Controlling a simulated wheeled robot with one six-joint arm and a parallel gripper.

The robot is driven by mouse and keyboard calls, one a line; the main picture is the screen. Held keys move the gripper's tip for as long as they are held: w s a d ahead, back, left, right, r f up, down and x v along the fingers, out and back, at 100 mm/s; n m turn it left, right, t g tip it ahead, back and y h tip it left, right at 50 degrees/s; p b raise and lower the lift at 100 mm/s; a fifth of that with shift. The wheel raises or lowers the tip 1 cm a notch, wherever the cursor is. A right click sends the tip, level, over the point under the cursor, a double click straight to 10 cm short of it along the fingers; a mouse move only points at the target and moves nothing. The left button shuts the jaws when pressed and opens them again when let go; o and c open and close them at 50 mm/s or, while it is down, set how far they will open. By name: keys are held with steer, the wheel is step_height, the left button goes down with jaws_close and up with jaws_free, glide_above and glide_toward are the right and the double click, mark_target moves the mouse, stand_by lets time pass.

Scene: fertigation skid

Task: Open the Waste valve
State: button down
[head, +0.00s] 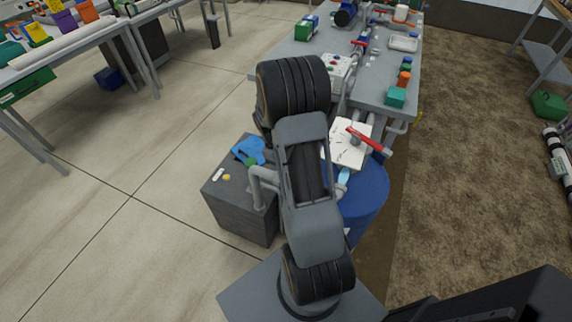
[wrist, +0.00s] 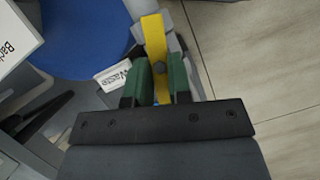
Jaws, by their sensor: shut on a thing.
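The Waste valve's yellow lever handle (wrist: 153,35) shows in the wrist view, on a grey fitting with a dark bolt in the handle. A white tag reading "Waste" (wrist: 112,76) is just left of it, partly covered. My gripper (wrist: 161,75) has green finger pads, one on each side of the yellow handle, and is shut on it. In the head view my own arm hides the gripper, and I cannot make out the yellow handle there.
A blue barrel (head: 365,205) stands beside my arm, with a red lever (head: 368,140) on piping above it. A grey block (head: 240,205) with small items is at left. A white sign (wrist: 15,38) is at the wrist view's left edge. Open tiled floor (head: 110,215) lies left.

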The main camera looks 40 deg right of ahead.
steer(key=shift+a+n+t+h, duration=0.15)
steer(key=shift+n+t+h, duration=0.25)
steer(key=shift+n, duration=1.2)
steer(key=c, duration=1)
jaws_free()
steer(key=shift+c, duration=0.2)
steer(key=v, duration=1.3)
steer(key=shift+w+a+r+p, duration=0.25)
steer(key=shift+a+r+p, duration=0.05)
steer(key=shift+p, duration=0.05)
